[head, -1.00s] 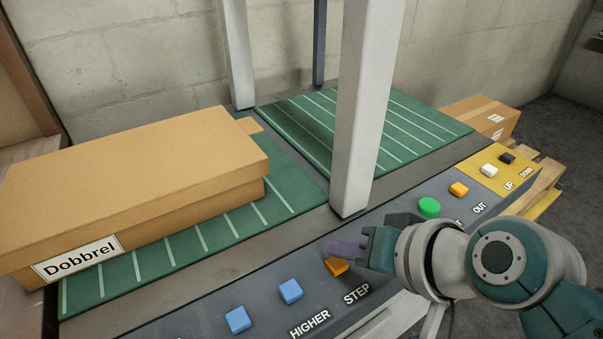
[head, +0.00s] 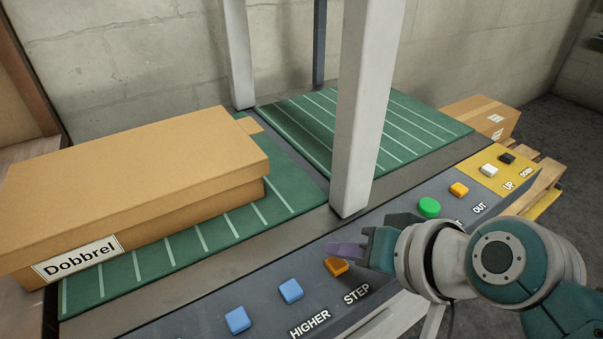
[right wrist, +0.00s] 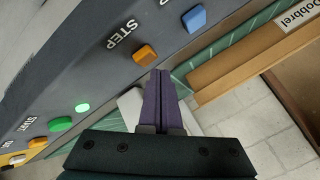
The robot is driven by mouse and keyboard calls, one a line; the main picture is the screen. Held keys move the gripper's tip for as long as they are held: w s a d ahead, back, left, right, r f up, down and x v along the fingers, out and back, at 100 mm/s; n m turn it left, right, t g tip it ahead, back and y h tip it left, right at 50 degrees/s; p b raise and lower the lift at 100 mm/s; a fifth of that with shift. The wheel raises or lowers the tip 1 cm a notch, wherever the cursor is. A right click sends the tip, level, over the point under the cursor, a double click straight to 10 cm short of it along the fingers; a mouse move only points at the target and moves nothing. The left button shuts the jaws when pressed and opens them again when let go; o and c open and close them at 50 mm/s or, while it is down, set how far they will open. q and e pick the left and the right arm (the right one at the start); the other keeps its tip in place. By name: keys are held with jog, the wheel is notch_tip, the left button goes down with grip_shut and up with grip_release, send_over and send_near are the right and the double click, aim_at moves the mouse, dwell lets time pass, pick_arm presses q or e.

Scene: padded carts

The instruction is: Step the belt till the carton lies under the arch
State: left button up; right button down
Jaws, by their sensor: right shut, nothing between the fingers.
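The carton (head: 130,180), a long brown box with a "Dobbrel" label, lies on the left part of the green belt (head: 185,248). The arch shows as two pale posts (head: 362,110) right of the carton, and its top is out of view. The carton's right end is left of the posts. The orange STEP button (head: 337,266) is on the grey panel; it also shows in the right wrist view (right wrist: 145,55). My right gripper (head: 332,249) is shut and empty, its purple fingertips beside and seemingly just above that button. Contact cannot be told. My left gripper is not in view.
Blue buttons (head: 291,290) lie left of STEP on the panel. A green button (head: 429,207), an orange OUT button (head: 459,189) and UP and DOWN buttons lie to the right. A smaller box (head: 482,116) stands beyond the belt's far end.

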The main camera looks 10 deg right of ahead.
aim_at(341, 269)
jog(key=shift+f, duration=0.1)
jog(key=shift+f, duration=0.35)
jog(key=shift+f+b, duration=0.55)
dwell(0.7)
jog(key=shift+r, duration=0.15)
jog(key=shift+r+p, duration=0.85)
jog(key=shift+p, duration=0.3)
notch_tip(341, 269, up, 5)
jog(key=p, duration=0.5)
jog(key=shift+r+p, duration=0.1)
jog(key=shift+p, duration=0.2)
dwell(2.2)
